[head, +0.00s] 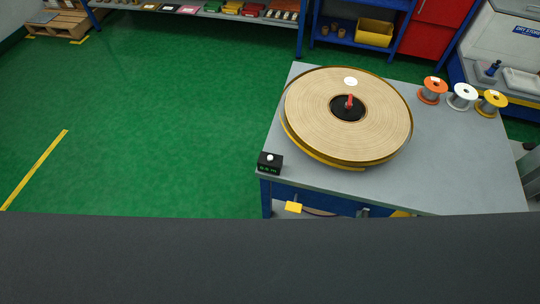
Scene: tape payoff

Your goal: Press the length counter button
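The length counter (270,164) is a small black box with a pale round button (270,157) on its top and a greenish display on its front. It sits at the near left corner of the grey-topped table (445,160). A large tape reel (318,110) with a dark hub and red handle lies flat on the table just behind and right of the counter. The counter's button is uncovered. Neither of my grippers shows in the head view.
Three spools, orange (432,91), white (462,97) and yellow (491,104), stand at the table's back right. Green floor (150,120) is open to the left. A blue shelf (362,40) stands behind.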

